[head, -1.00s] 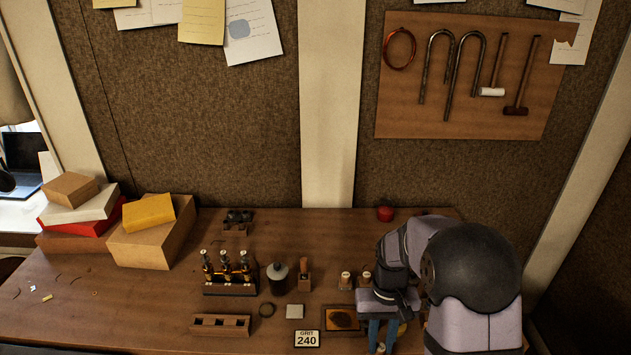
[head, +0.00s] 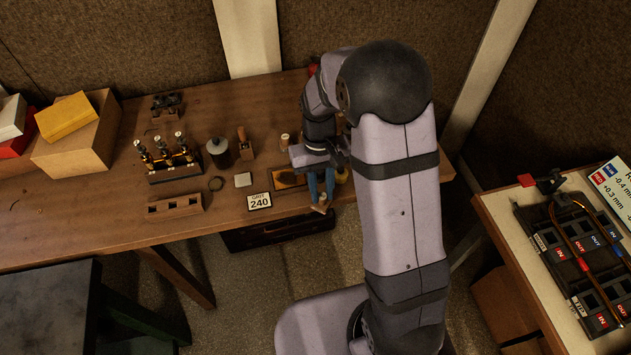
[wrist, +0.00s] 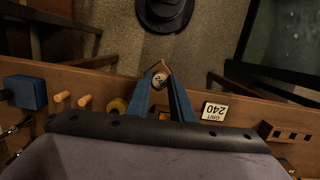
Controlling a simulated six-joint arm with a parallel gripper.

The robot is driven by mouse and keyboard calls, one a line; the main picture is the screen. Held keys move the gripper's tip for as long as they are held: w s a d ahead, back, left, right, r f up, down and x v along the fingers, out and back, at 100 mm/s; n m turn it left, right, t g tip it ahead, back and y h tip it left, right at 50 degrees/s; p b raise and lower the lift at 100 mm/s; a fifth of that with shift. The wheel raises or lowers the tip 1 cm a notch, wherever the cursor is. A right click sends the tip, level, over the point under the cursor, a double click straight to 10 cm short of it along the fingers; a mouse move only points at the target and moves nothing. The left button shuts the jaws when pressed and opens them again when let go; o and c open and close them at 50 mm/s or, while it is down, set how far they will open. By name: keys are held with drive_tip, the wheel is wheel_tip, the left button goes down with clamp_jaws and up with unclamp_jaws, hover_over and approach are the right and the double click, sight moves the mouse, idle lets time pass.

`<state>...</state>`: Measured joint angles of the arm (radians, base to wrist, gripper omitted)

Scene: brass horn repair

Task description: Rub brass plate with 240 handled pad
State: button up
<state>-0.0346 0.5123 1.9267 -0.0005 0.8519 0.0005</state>
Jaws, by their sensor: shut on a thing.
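My gripper (head: 321,196) is at the front edge of the wooden bench, its blue fingers pointing down. The pad also shows small below the fingers in the head view (head: 320,207). The brass plate (head: 288,181) lies in a dark-edged frame just left of my fingers, partly hidden by my gripper. Only an orange sliver of it (wrist: 192,115) shows in the wrist view. The pad appears apart from the plate.
A "GRIT 240" sign (head: 259,201) stands left of the plate. Wooden handles (wrist: 84,101) and a blue block (wrist: 25,92) show in the wrist view.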

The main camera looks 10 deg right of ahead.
drive_tip(key=w+a+r+m+t+y+p, duration=0.1)
drive_tip(key=w+a+r+m+p, duration=0.1)
drive_tip(key=w+a+m, duration=0.3)
drive_tip(key=w+a+r+m+p, duration=0.2)
drive_tip(key=w+a+m, duration=0.3)
drive_tip(key=m, duration=0.8)
drive_tip(key=w+r, duration=0.1)
drive_tip(key=w, duration=0.1)
drive_tip(key=shift+w+a+t+y, duration=0.25)
drive_tip(key=shift+w+t+y, duration=0.15)
drive_tip(key=shift+f, duration=0.15)
